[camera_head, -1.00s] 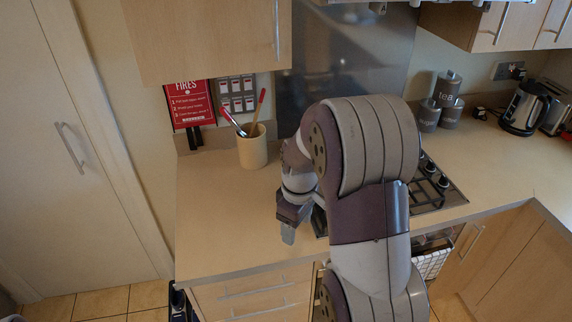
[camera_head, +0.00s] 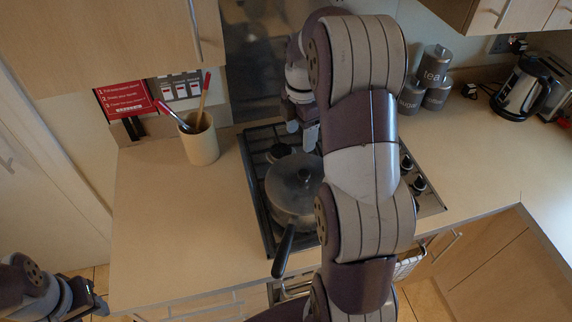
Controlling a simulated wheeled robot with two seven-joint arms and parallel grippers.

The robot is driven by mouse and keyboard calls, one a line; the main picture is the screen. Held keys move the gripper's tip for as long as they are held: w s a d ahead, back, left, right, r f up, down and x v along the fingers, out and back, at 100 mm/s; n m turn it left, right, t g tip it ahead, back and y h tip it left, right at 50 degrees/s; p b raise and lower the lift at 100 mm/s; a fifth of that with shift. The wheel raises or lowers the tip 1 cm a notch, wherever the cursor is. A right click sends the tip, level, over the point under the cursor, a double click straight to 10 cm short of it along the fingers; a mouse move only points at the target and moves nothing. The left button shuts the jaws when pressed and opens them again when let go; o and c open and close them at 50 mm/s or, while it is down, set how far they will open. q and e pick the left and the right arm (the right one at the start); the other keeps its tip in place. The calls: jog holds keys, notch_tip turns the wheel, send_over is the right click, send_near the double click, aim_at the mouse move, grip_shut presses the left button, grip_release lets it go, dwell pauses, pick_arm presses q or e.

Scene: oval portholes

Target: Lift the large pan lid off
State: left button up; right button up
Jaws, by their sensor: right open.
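A grey metal pan (camera_head: 284,209) stands on the hob, and its black handle (camera_head: 284,252) points toward the counter's front edge. The large round lid (camera_head: 288,183) covers the pan, with a small dark knob near its middle. My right arm hides the right side of pan and lid. My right gripper (camera_head: 302,132) is open and empty, above the back of the hob and beyond the lid in the picture, with its fingers pointing down. My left gripper (camera_head: 92,301) is at the lower left, away from the counter; its fingers are too unclear to tell their state.
A cream utensil pot (camera_head: 200,145) stands left of the hob (camera_head: 257,197). Grey canisters (camera_head: 436,80) and a kettle (camera_head: 525,90) stand at the back right. Wall cupboards hang above.

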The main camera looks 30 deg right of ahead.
jog(key=b, duration=0.4)
send_over(304, 173)
jog(key=w+d, duration=0.1)
jog(key=f, duration=0.5)
jog(key=shift+w, duration=0.2)
jog(key=shift+s+a+f+b, duration=0.2)
jog(key=shift+s+f+b, duration=0.6)
jog(key=shift+b, duration=0.3)
jog(key=shift+w+a+f, duration=0.1)
jog(key=shift+a+f, duration=0.15)
jog(key=f+p, duration=0.2)
jog(key=shift+w+a+f, duration=0.15)
jog(key=shift+a+f, duration=0.05)
jog(key=shift+f, duration=0.15)
jog(key=shift+d+f, duration=0.25)
jog(key=shift+f, duration=0.9)
jog(key=shift+s, duration=0.2)
jog(key=shift+a, duration=0.1)
jog(key=c, duration=0.4)
jog(key=shift+w, duration=0.1)
grip_shut()
pick_arm(q)
jog(key=f, duration=0.1)
jog(key=s+f, duration=0.1)
jog(key=f, duration=0.2)
jog(key=shift+s+d+f, duration=0.15)
jog(key=shift+d+f, duration=0.1)
jog(key=shift+d, duration=0.05)
